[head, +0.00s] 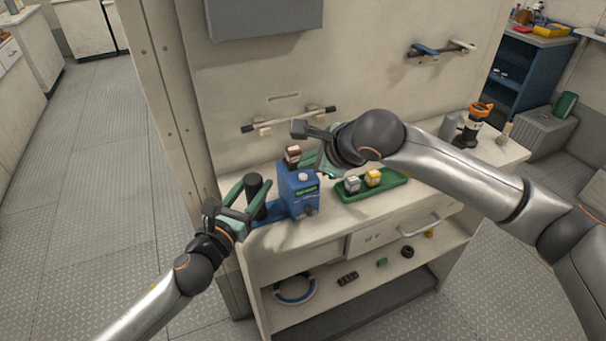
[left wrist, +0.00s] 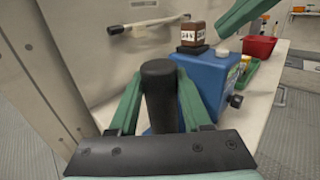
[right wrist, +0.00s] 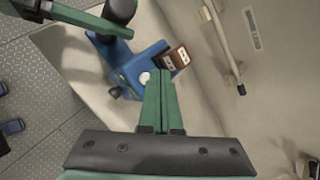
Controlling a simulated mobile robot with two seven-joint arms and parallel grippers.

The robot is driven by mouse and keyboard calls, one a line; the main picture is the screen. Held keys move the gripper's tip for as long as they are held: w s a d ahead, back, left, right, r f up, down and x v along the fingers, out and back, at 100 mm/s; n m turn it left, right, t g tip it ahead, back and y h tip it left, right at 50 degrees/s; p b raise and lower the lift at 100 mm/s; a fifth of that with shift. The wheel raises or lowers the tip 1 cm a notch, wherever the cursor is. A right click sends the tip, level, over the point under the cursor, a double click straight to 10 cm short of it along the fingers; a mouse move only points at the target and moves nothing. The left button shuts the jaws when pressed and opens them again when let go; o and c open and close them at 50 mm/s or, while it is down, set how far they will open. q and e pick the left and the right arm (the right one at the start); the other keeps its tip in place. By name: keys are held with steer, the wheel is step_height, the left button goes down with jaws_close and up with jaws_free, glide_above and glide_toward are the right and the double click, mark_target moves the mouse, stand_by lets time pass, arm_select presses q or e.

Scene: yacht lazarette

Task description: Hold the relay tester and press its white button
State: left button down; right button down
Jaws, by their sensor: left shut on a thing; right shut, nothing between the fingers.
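The relay tester (head: 299,192) is a blue box with a green display, standing upright on the counter; it also shows in the left wrist view (left wrist: 205,80). Its white button (right wrist: 144,77) is on top, with a brown relay (right wrist: 175,58) beside it. A black post-like handle (left wrist: 158,90) rises from its blue base. My left gripper (head: 250,205) is shut on this handle, a green finger on either side. My right gripper (right wrist: 158,78) is shut and empty, its fingertips close to the button in the right wrist view. I cannot tell whether they touch it.
A green tray (head: 388,187) with a grey and a yellow relay stands right of the tester. A wall rail (head: 288,120) is behind it. A red bin (left wrist: 259,48) shows in the left wrist view. An orange-topped device (head: 473,122) stands at the counter's far right.

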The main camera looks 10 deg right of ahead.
mark_target(308, 181)
steer(key=shift+f, duration=0.1)
stand_by(0.4)
steer(key=shift+f, duration=0.4)
steer(key=shift+f, duration=0.4)
stand_by(0.8)
steer(key=shift+r, duration=0.85)
steer(key=shift+r, duration=2.5)
